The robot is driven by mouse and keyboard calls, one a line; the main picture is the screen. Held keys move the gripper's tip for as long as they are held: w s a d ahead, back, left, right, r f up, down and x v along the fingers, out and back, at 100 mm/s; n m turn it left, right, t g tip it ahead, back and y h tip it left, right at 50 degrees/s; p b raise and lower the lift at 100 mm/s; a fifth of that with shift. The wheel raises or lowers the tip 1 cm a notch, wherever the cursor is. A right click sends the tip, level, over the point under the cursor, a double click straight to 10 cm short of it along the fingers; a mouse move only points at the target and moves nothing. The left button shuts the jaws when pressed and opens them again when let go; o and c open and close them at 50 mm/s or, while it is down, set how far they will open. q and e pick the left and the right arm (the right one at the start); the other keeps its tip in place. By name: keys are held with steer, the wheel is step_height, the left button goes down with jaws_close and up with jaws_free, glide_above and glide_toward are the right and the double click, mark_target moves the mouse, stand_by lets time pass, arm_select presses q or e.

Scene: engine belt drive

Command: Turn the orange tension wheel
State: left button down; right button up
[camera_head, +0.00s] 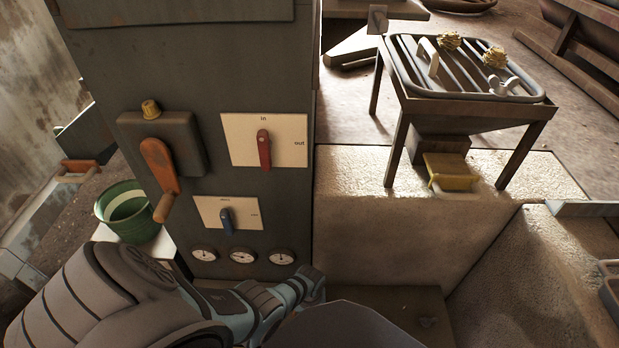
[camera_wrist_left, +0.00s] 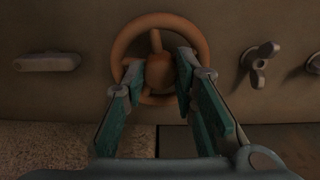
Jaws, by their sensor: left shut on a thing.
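The orange tension wheel (camera_wrist_left: 159,72) is in the left wrist view, upright on a brown panel. It has a round rim, spokes and a central hub. My left gripper (camera_wrist_left: 158,66) reaches to it, one finger on each side of the hub, inside the rim. It is shut on the wheel; the lower part of the rim is partly behind the fingers. In the head view my left arm comes in from the lower left and runs in front of the grey cabinet; the wheel is not visible there. My right gripper is in neither view.
In the left wrist view a grey handle (camera_wrist_left: 46,61) sits left of the wheel and a wing nut (camera_wrist_left: 259,64) right. A green bucket (camera_head: 126,212) stands left.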

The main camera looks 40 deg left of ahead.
arm_select(q)
steer(key=shift+m, duration=0.5)
steer(key=c, duration=1.3)
jaws_free()
step_height(320, 180, up, 12)
